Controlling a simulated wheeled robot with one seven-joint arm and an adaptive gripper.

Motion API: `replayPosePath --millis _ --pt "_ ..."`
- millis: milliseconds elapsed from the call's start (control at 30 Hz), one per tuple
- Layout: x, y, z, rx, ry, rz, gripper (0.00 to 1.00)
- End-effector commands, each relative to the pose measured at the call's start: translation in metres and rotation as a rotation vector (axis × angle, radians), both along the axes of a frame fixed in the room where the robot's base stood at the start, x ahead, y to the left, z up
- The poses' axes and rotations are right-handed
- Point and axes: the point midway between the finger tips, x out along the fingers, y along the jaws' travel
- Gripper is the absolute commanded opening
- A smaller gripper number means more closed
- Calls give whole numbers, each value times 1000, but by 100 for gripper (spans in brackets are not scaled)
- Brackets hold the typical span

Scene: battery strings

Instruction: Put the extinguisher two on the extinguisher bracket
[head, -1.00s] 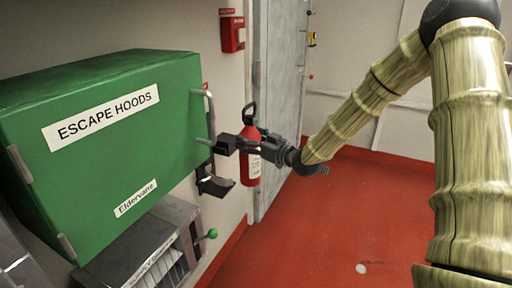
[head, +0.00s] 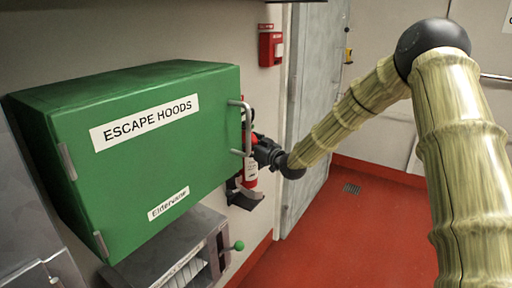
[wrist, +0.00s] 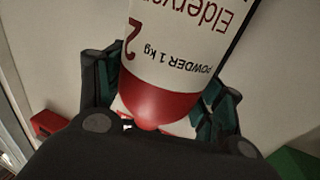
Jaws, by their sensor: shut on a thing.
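The red extinguisher two (head: 250,180) is upright beside the green cabinet, partly hidden by the cabinet's edge and handle. In the wrist view its white label (wrist: 180,45) reads "2" and "POWDER 1 kg". My gripper (head: 256,150) is shut on its body; in the wrist view the dark fingers (wrist: 160,88) lie on both sides of it. The dark extinguisher bracket (head: 240,197) shows on the wall just below and around the extinguisher's lower end. I cannot tell whether the two touch.
The green escape-hoods cabinet (head: 170,140) juts out left of my gripper, with a metal handle (head: 247,128) close by. A grey unit with a green knob (head: 238,246) is below. A red wall box (head: 270,49) and a grey door (head: 315,110) are beyond. The red floor (head: 330,235) is clear.

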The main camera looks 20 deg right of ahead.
Motion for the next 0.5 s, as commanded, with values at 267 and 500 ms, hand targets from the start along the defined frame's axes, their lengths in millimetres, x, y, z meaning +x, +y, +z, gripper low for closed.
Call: replayPosePath --millis 267,500 --pt "2 1 -22 3 -6 0 0" --pt "2 1 -28 2 -8 0 0"
